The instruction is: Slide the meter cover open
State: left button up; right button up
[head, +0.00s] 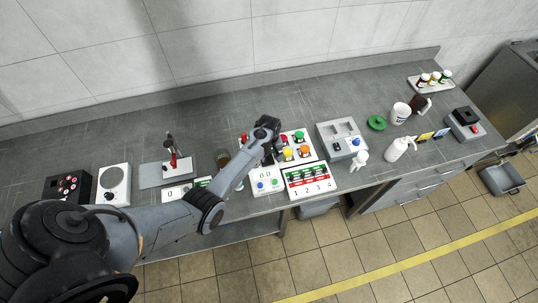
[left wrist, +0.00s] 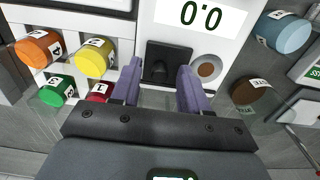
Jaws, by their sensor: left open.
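The meter is a white unit (head: 259,188) near the front of the bench in the head view. In the left wrist view its display (left wrist: 200,16) reads 0.0 upside down. Behind the display is a black square piece (left wrist: 181,56) with a dark raised knob, which looks like the cover; I cannot tell for sure. A round copper-coloured spot (left wrist: 207,69) lies beside it. My left gripper (left wrist: 158,82) is open, its two purple-grey fingers pointing at either side of the black piece, with nothing held. In the head view the left gripper (head: 268,156) hides part of the meter. My right gripper is not in view.
A blue jar (left wrist: 284,32) and a brown jar (left wrist: 250,92) are on the other side. A numbered panel (head: 309,180) is right of the meter.

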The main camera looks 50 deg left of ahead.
pick_arm(q)
notch_tip(320, 180, up, 11)
dwell(0.6)
jog(key=shift+f, duration=0.1)
